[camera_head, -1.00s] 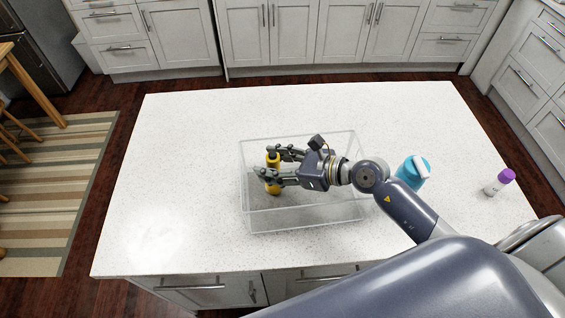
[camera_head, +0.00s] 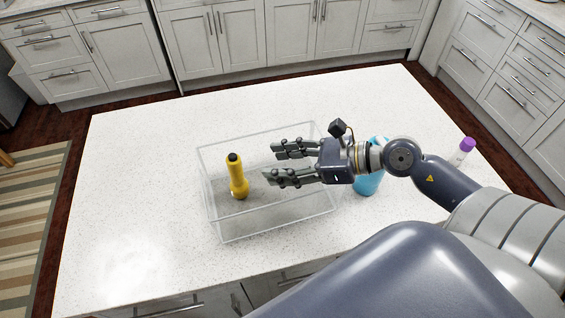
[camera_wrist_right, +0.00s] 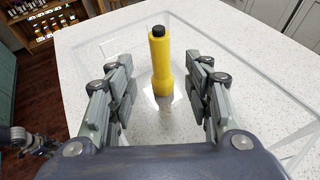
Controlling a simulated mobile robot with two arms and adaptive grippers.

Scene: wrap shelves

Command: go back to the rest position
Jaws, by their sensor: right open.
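My right gripper (camera_head: 268,165) is open and empty over the clear box, to the right of the yellow flashlight. The yellow flashlight (camera_head: 238,180) with a black end stands upright inside the clear box (camera_head: 271,228). In the right wrist view the flashlight (camera_wrist_right: 161,65) stands ahead of the open fingers, between their lines and apart from them. My left gripper does not show in the head view.
The box stands on a white speckled counter (camera_head: 130,160). A blue bottle (camera_head: 368,182) stands behind my right wrist, partly hidden. A purple-capped bottle (camera_head: 465,147) stands at the right. The counter's left side is clear.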

